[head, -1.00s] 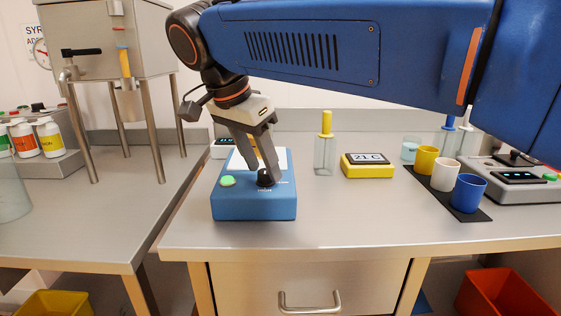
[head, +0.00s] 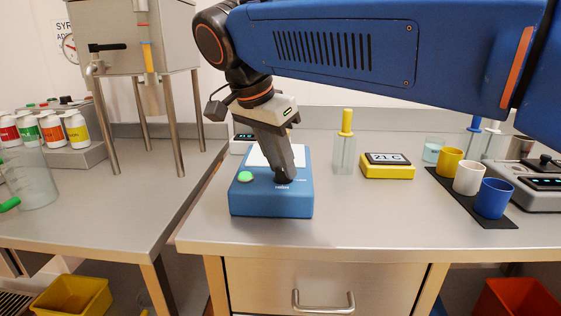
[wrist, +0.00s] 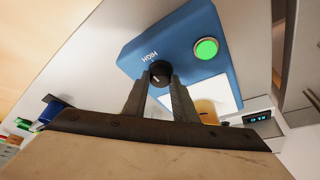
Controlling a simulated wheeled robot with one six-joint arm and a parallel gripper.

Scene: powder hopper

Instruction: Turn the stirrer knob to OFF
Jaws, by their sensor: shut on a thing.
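The stirrer is a blue box (head: 250,204) with a white top plate, standing near the front left of the bench. A round green button (head: 245,176), lit, sits on its left side. The black stirrer knob (wrist: 159,72) has a light pointer line and shows between my fingertips in the wrist view, with the word HIGH beside it. My gripper (head: 284,178) reaches down to the box and is shut on the knob, with one finger on each side. In the head view the fingers largely hide the knob. The OFF mark cannot be read.
A glass vessel with a yellow stopper (head: 346,122), a yellow display unit (head: 388,171) and yellow, white and blue cups on a black mat (head: 478,214) stand to the right. A steel hopper (head: 130,40) on legs stands left. The bench front is clear.

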